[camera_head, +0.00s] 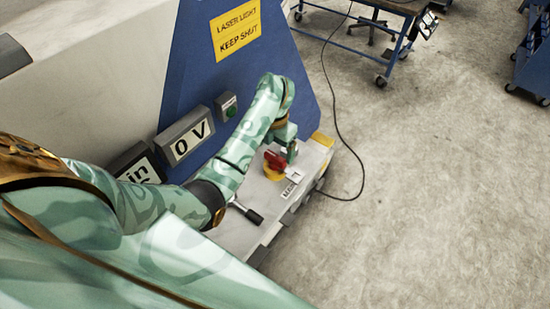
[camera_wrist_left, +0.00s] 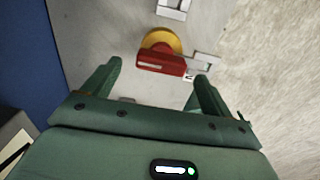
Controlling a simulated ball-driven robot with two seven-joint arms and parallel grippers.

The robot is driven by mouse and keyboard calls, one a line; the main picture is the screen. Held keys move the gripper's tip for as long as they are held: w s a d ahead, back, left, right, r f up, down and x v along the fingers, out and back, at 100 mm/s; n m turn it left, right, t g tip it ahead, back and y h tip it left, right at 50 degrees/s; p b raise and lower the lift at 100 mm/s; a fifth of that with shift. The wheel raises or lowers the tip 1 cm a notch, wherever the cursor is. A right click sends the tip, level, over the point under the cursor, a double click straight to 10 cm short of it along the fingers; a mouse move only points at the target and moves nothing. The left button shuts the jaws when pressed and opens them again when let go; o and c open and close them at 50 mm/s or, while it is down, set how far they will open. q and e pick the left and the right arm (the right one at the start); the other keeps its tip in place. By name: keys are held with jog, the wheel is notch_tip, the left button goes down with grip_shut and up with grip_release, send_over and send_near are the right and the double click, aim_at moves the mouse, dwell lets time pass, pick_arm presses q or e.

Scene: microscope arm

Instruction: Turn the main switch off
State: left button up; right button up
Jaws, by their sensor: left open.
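The main switch (camera_head: 274,163) has a red handle on a round yellow base and sits on the pale ledge below the blue panel. In the left wrist view the red handle (camera_wrist_left: 160,64) lies crosswise in front of the yellow disc (camera_wrist_left: 160,42), just beyond my fingertips. My left gripper (camera_head: 287,146) is at the switch, partly hidden by its own arm in the head view. It also shows in the left wrist view (camera_wrist_left: 158,72), with its two fingers wide apart and nothing between them. My right gripper is not in view.
A black-handled lever (camera_head: 247,212) lies nearer on the ledge (camera_head: 233,236). Open floor lies to the right, crossed by a cable (camera_head: 338,139).

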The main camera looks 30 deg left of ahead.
aim_at(275, 156)
pick_arm(q)
jog(key=shift+f, duration=0.9)
jog(key=shift+d+f+b, duration=0.15)
jog(key=shift+f+b, duration=0.15)
jog(key=shift+f, duration=0.05)
jog(key=shift+d+f, duration=0.1)
jog(key=shift+f, duration=0.2)
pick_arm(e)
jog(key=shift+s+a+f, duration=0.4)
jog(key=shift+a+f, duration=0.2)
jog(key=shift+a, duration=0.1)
pick_arm(q)
jog(key=c, duration=1.4)
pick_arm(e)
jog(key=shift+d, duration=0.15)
